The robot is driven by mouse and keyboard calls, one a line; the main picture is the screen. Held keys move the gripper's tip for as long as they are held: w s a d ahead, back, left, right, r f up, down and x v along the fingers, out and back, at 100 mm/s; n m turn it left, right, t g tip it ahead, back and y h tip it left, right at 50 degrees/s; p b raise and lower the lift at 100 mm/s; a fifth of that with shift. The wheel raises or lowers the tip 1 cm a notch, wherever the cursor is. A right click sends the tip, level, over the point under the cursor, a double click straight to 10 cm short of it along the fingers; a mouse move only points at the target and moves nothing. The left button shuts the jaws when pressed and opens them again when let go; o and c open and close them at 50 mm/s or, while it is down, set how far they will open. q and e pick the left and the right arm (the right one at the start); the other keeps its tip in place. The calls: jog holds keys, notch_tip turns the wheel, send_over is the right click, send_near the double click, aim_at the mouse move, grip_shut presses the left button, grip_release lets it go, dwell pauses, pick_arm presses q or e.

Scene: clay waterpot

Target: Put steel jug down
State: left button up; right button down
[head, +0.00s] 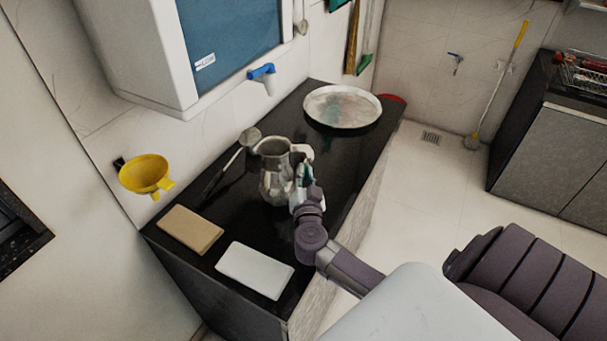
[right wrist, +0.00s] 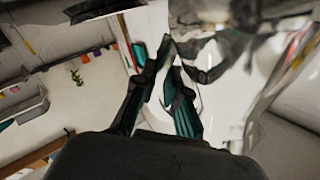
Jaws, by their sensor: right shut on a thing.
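The steel jug (head: 274,178) is upright at the middle of the black counter (head: 335,160). I cannot tell whether its base touches the counter or is slightly above it. My right gripper (head: 301,172) is shut on the jug at its right side, and its fingers hide part of that side. In the right wrist view the two dark and teal fingers (right wrist: 170,85) are close together against a shiny, reflective surface, which is the jug's. My left gripper is in neither view.
A round metal tray (head: 342,107) lies at the counter's far end. A ladle (head: 249,137) is left of the jug. A tan board (head: 190,229) and a white board (head: 254,270) lie at the near end. A yellow funnel (head: 147,173) hangs on the wall. Bare counter shows between jug and tray.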

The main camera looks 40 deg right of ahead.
jog(key=c, duration=1.2)
grip_release()
jog(key=shift+f, duration=0.1)
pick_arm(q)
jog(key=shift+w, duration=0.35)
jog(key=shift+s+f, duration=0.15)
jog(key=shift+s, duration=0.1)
pick_arm(e)
jog(key=v, duration=1.2)
jog(key=shift+s, duration=0.1)
